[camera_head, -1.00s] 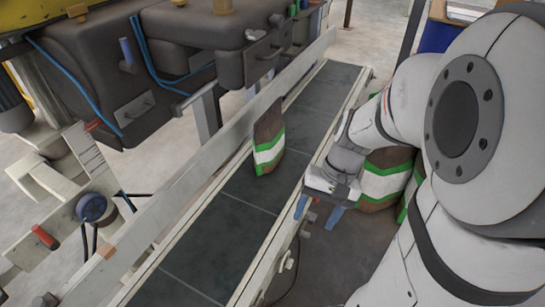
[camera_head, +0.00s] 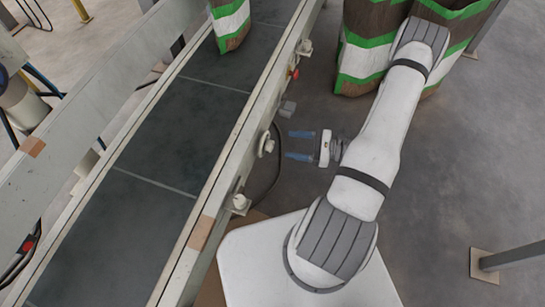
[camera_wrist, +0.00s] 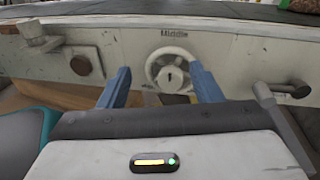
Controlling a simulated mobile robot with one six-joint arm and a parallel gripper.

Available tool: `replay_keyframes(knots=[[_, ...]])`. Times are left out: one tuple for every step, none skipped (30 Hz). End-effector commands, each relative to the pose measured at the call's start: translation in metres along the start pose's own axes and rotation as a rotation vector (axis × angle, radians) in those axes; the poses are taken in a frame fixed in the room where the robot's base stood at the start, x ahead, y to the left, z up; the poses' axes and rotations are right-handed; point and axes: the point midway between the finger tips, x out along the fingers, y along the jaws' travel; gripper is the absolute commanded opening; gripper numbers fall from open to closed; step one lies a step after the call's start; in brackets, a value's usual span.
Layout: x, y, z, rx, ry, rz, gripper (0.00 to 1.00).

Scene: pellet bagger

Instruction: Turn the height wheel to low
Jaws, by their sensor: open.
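The height wheel (camera_wrist: 171,71) is a pale, spoked handwheel on the side of the conveyor frame, with the word "Middle" above it in the wrist view. In the head view the wheel (camera_head: 266,143) shows edge-on at the conveyor's right side. My gripper (camera_head: 300,145) is open and faces the wheel, a short way to its right. In the wrist view my gripper (camera_wrist: 160,82) has one blue finger on each side of the wheel, lower in the picture. The fingers look apart from the wheel and nothing is held.
A dark knob (camera_wrist: 86,62) and a lever (camera_wrist: 285,90) flank the wheel on the frame. A striped bag (camera_head: 230,22) stands on the conveyor belt (camera_head: 150,190). More bags (camera_head: 365,60) stand on the floor at the upper right. The floor at right is mostly clear.

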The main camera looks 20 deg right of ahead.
Motion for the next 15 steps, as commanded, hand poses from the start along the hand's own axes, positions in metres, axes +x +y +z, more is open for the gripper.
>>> replay_keyframes(knots=[[-0.003, 0.002, -0.026, 0.030, -0.013, -0.050, 0.59], [-0.005, 0.002, -0.034, 0.043, -0.019, -0.076, 0.59], [-0.006, 0.002, -0.043, 0.057, -0.025, -0.103, 0.59], [-0.007, 0.003, -0.048, 0.066, -0.028, -0.120, 0.59], [-0.008, 0.003, -0.052, 0.073, -0.030, -0.134, 0.59], [-0.009, 0.003, -0.056, 0.080, -0.033, -0.149, 0.59], [-0.009, 0.003, -0.058, 0.084, -0.034, -0.156, 0.59], [-0.008, 0.002, -0.059, 0.086, -0.035, -0.161, 0.59], [-0.006, 0.002, -0.060, 0.087, -0.036, -0.164, 0.59], [-0.004, 0.001, -0.060, 0.088, -0.036, -0.165, 0.59], [-0.001, 0.001, -0.060, 0.088, -0.036, -0.165, 0.59], [0.003, 0.000, -0.059, 0.087, -0.037, -0.163, 0.59], [0.007, 0.000, -0.059, 0.087, -0.037, -0.163, 0.59], [0.011, -0.001, -0.059, 0.087, -0.036, -0.162, 0.59], [0.018, -0.001, -0.059, 0.086, -0.036, -0.161, 0.59]])
